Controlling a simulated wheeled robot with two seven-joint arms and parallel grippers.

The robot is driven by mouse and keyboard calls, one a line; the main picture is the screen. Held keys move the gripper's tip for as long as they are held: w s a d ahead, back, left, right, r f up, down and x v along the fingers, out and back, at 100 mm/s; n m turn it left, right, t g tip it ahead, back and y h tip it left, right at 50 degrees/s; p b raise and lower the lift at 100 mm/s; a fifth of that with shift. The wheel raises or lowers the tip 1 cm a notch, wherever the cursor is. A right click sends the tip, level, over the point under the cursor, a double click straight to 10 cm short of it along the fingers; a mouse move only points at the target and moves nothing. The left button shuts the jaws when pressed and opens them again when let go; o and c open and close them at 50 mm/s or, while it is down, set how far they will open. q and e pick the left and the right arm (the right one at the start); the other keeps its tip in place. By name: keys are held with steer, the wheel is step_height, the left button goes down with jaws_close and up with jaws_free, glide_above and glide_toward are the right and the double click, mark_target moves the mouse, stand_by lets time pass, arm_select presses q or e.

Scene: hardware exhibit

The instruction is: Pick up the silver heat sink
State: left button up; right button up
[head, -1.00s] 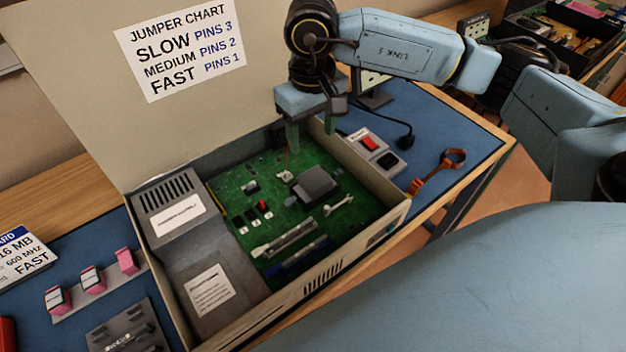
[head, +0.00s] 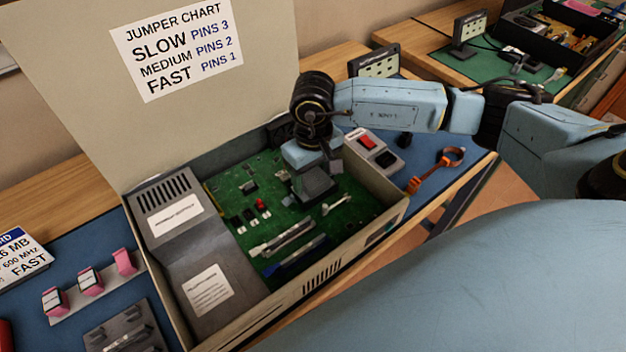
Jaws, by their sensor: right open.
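The heat sink (head: 316,184), a squarish block that looks dark grey here, sits on the green circuit board (head: 362,210) inside the open beige computer case (head: 340,264). My right gripper (head: 313,166) is low over the board, just behind and above the block, pointing down. It is open with nothing seen in it. One finger shows at the block's back right; the other is mostly hidden. I cannot tell whether the fingers touch the block. My left gripper is not in view.
The case's raised lid (head: 90,100) stands behind it with a jumper chart (head: 180,45). A power supply (head: 172,208) fills the case's left side. A switch box (head: 372,150) and an orange strap (head: 440,172) lie right. Pink-tabbed parts (head: 90,280) lie left.

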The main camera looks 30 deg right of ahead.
mark_target(313, 176)
steer(key=shift+c, duration=0.4)
steer(key=c, duration=0.4)
steer(key=shift+c, duration=0.2)
steer(key=shift+r, duration=0.15)
step_height(313, 176, up, 10)
